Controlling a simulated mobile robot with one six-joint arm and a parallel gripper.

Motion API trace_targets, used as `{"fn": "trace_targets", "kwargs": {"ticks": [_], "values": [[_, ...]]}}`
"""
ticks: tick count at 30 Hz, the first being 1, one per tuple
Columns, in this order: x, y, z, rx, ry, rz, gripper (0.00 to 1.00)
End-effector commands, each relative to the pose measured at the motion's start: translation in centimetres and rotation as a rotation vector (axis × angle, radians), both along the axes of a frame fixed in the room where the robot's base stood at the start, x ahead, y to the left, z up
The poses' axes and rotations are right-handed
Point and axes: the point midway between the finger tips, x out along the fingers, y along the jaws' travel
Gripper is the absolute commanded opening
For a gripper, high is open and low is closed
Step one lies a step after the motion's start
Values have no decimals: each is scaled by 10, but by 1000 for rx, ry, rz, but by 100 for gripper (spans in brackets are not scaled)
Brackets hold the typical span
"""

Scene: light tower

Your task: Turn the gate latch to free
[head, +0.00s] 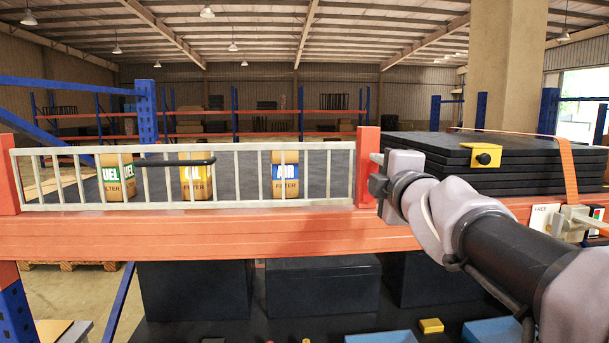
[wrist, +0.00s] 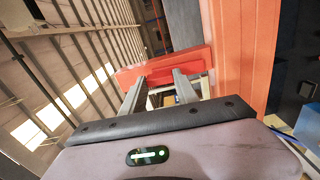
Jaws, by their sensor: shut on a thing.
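The gate (head: 240,195) is a pale barred panel with a black handle (head: 170,162), standing across the rack bay above the orange beam. My gripper (head: 372,178) is at the orange post (head: 366,145) by the gate's right end. In the wrist view its two grey fingers (wrist: 160,88) reach toward the orange post (wrist: 160,66), with a gap between them. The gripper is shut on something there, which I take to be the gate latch. The latch is mostly hidden by the fingers and wrist, so its turn position cannot be told.
Filter boxes (head: 286,178) stand behind the gate. A strapped stack of black panels (head: 480,155) lies right of the post, close above my arm. A white card reading FREE (head: 543,217) is on the beam at right. Dark bins (head: 322,285) fill the shelf below.

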Motion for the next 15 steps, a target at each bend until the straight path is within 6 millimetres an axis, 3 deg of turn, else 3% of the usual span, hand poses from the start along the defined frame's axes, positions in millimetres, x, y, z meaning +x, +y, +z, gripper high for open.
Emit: {"fn": "trace_targets", "kwargs": {"ticks": [15], "values": [[0, 0, 1, -74, -2, 0, 0]]}}
